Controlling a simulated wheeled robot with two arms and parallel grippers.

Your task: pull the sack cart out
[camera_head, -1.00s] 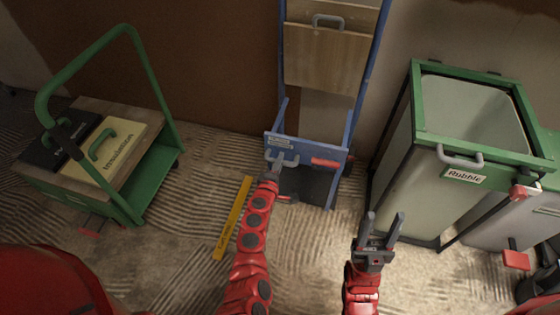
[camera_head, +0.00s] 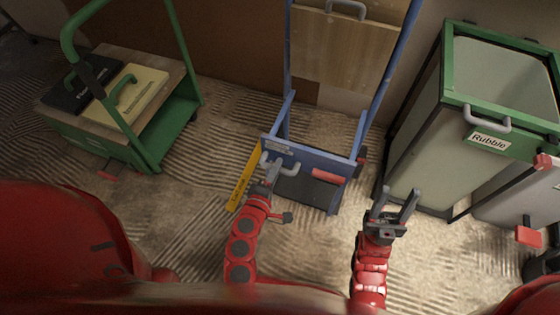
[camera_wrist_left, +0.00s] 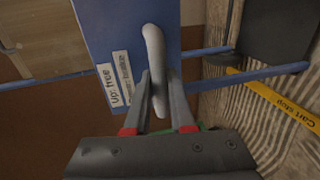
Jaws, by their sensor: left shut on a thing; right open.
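The sack cart (camera_head: 310,160) is a blue upright frame with a wooden board (camera_head: 340,45) on it, standing in front of the brown wall section. Its low blue front panel carries a grey handle (camera_head: 285,165) and a red lever (camera_head: 330,176). My left gripper (camera_head: 270,172) is shut on the grey handle. The left wrist view shows the fingers around the handle (camera_wrist_left: 154,60), next to white labels, one reading "Up: free". The other label is partly hidden. My right gripper (camera_head: 395,205) is open and empty, right of the cart and in front of the Rubble bin.
A yellow "Cart stop" strip (camera_head: 243,182) lies on the ridged floor by the cart's left side. A green trolley (camera_head: 150,150) with boxes stands left. A green-framed Rubble bin (camera_head: 420,150) stands close on the right. Floor between trolley and cart is clear.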

